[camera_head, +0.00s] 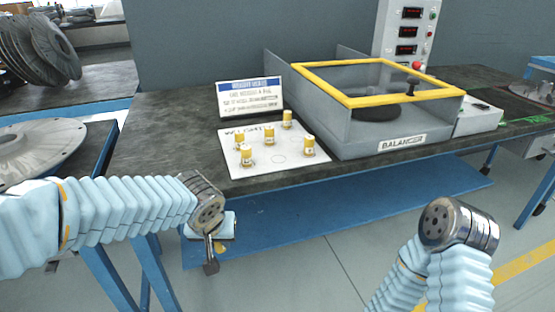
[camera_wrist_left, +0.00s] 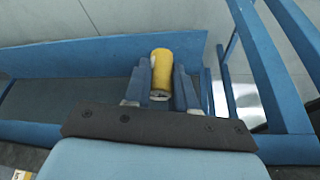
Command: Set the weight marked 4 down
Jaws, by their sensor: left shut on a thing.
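My left gripper (camera_head: 213,258) is shut on a yellow-topped weight (camera_wrist_left: 161,70), held between both fingers in the left wrist view. No number on it is readable. The gripper hangs in front of the bench, below the edge of its top. The white weights sheet (camera_head: 262,166) lies on the bench with several yellow-and-white weights standing on it, such as one at the right (camera_head: 309,146) and one at the back (camera_head: 287,119). An empty printed circle shows near the sheet's front. My right arm is at the lower right; its gripper is not visible.
A sign (camera_head: 249,98) stands behind the sheet. The balancer (camera_head: 365,139), with a yellow-framed clear lid, stands right of the sheet. The dark bench top (camera_head: 165,136) is bare left of the sheet. A blue lower shelf (camera_head: 345,205) runs beneath the bench.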

